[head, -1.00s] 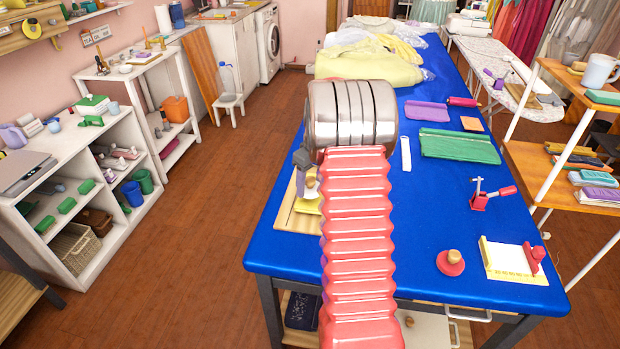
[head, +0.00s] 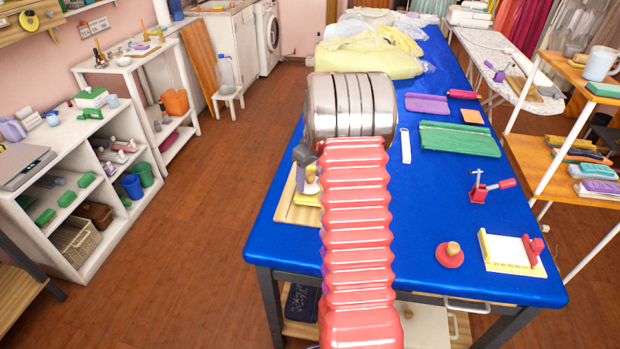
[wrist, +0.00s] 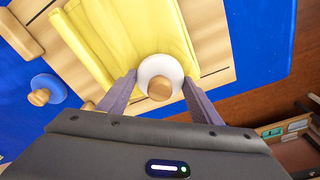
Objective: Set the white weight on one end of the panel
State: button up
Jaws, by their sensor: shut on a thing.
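My gripper (wrist: 160,88) is shut on the white weight (wrist: 146,68), a round white disc with a wooden knob. The fingers grip it from both sides. The weight is over the near end of the yellow panel (wrist: 125,35) in the wrist view; I cannot tell whether it touches the panel. The panel lies on a pale wooden board (wrist: 205,30). In the head view, the panel (head: 308,199) and board (head: 286,207) are at the table's left edge, partly hidden by my red arm.
A blue weight (wrist: 45,90) with a wooden knob is left of the board in the wrist view. The floor left of the table is clear.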

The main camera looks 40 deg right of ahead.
jog(key=shift+f, duration=0.25)
jog(key=o, duration=1.6)
jog(key=shift+c, duration=0.2)
notch_tip(320, 180, up, 14)
jog(key=s, duration=0.1)
jog(key=shift+s+f, duration=0.2)
jog(key=shift+s, duration=0.1)
jog(key=shift+d, duration=0.1)
